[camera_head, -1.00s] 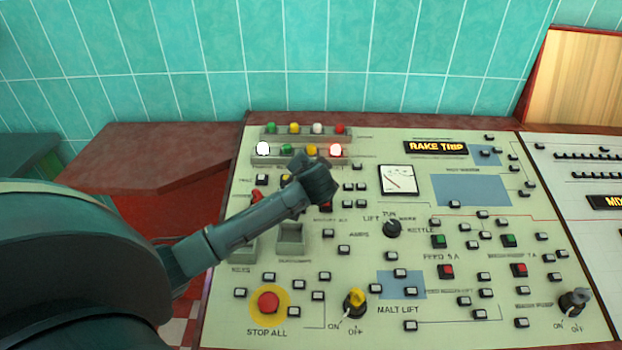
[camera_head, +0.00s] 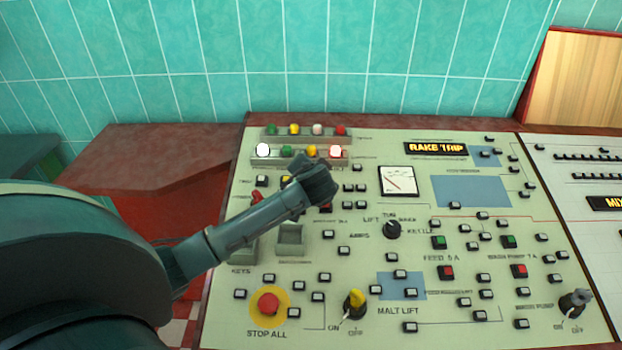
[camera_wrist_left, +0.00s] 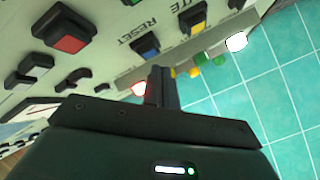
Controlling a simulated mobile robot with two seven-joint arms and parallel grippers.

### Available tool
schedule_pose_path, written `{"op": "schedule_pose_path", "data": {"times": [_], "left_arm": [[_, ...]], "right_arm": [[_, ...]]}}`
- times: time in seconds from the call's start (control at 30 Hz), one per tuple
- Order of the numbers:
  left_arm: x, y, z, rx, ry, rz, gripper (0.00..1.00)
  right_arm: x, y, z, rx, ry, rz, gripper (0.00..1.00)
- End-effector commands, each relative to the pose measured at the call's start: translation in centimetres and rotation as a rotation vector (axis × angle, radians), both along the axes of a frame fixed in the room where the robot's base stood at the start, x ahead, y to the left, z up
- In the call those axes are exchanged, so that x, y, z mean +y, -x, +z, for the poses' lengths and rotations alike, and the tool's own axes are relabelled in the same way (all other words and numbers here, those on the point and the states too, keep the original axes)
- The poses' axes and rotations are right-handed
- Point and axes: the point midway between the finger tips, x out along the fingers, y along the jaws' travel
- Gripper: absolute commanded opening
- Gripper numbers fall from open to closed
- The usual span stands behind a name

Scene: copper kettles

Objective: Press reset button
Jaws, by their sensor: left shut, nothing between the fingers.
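A blue button (camera_wrist_left: 147,48) sits beside the word RESET on the panel in the left wrist view. My left gripper (camera_wrist_left: 161,72) is shut and empty, its fingertips close to the blue button; I cannot tell whether they touch it. In the head view my left gripper (camera_head: 314,178) is over the upper left of the pale green control panel (camera_head: 360,245) and hides the blue button. A yellow button (camera_wrist_left: 192,20) is next to the blue one, and a square red button (camera_wrist_left: 68,32) lies further left. My right gripper is not in view.
Two rows of coloured lamps (camera_head: 295,153) stand behind the gripper; a white and a red one glow. A lit RAKE TRIP display (camera_head: 435,149) is to the right. A red STOP ALL button (camera_head: 268,303) and a yellow-handled switch (camera_head: 355,300) are at the front.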

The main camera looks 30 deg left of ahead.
Motion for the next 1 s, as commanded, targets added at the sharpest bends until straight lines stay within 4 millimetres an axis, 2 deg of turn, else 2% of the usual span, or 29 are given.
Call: {"op": "schedule_pose_path", "data": {"times": [0.7, 1.0], "left_arm": [[0.01, 0.00, -0.01, 0.000, 0.000, 0.000, 0.00], [0.10, -0.11, -0.83, 0.001, 0.000, 0.001, 0.00]], "right_arm": [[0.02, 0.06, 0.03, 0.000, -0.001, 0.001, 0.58], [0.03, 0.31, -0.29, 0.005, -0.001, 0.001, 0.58]]}}
